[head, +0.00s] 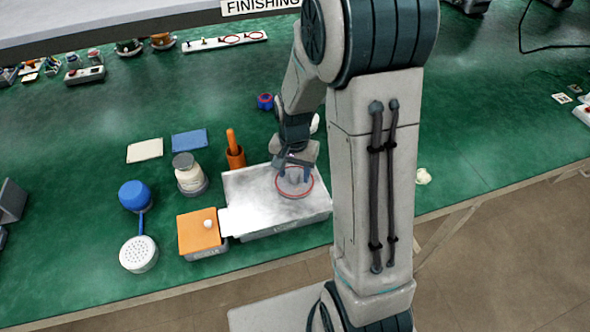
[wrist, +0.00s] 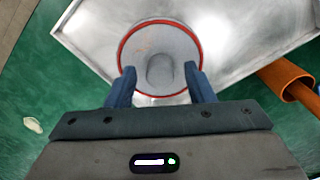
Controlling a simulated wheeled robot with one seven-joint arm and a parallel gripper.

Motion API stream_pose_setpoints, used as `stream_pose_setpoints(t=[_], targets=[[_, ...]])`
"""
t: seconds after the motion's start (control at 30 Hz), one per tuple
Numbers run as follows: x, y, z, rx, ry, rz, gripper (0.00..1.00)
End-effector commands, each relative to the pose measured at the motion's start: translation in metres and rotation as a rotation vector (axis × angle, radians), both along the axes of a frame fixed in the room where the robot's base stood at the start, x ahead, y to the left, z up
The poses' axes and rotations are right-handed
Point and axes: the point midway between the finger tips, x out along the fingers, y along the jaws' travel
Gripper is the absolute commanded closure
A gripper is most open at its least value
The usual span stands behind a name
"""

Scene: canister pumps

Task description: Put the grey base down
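The grey base (head: 292,187) is a round grey piece ringed in red, with a raised round middle. It lies on a shiny metal tray (head: 250,205), toward the tray's right end. The wrist view shows the base (wrist: 160,35) and its red ring from above. My gripper (head: 295,175) is right over it, pointing down. In the wrist view the two blue fingers (wrist: 161,72) stand apart on either side of the raised middle, with a visible gap to it. Their tips overlap the near part of the ring. Whether they touch the base is hard to tell.
An orange-topped box (head: 198,230) adjoins the tray's left end. An orange holder with a stick (head: 235,157) and a white jar (head: 189,176) stand behind. A blue piece joins a white perforated disc (head: 139,254) at left. Green table is clear at the left front.

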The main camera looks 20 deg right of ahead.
Motion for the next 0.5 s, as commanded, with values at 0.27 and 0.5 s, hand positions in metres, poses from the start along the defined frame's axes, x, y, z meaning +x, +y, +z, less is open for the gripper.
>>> stream_pose_setpoints(t=[0.27, 0.5], targets=[[0.000, 0.000, 0.002, 0.000, 0.000, 0.000, 0.52], [0.001, 0.000, 0.030, -0.001, -0.007, 0.000, 0.52]])
